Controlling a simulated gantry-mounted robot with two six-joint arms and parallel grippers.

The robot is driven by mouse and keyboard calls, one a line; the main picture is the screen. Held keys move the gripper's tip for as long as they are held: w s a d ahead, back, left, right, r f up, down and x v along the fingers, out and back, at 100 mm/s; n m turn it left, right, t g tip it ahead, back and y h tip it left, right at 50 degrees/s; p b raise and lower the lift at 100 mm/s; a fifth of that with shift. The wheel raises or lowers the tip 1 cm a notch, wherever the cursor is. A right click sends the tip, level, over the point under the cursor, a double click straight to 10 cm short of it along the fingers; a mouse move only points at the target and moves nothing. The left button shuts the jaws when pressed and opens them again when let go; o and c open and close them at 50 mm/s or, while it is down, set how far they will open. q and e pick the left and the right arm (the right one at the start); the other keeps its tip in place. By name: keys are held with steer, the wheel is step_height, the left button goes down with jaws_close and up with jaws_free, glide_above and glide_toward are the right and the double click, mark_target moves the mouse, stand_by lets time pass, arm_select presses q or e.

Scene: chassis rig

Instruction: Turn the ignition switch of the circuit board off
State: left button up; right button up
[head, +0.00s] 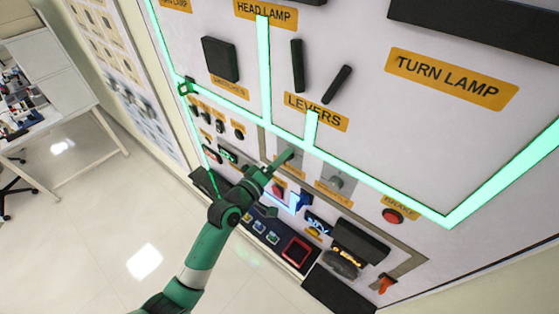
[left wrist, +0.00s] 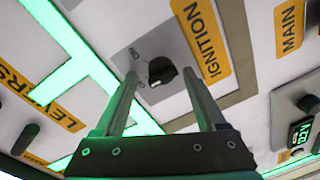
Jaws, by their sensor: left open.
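The ignition switch (left wrist: 161,70) is a black rotary knob on a grey plate, beside the orange IGNITION label (left wrist: 201,38) in the left wrist view. A white mark shows on its lower-left side; the small position lettering is too blurred to tell the setting. My left gripper (left wrist: 160,74) is open, with one finger on either side of the knob in that view. I cannot tell whether the fingers touch it. In the head view my left gripper (head: 287,156) is at the panel and hides the knob. My right gripper is not in view.
Glowing green strips (head: 264,75) run across the panel. A grey-plated control (head: 337,182) and a red button (head: 392,215) are to the right of my gripper. Black levers (head: 297,66) are above. A green-lit display (left wrist: 302,131) shows near the MAIN label (left wrist: 289,22).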

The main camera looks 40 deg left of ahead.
arm_select(q)
steer(key=s+d, duration=0.1)
steer(key=s, duration=1)
steer(key=shift+s+d+r+b, duration=0.25)
steer(key=shift+d+r+b, duration=0.15)
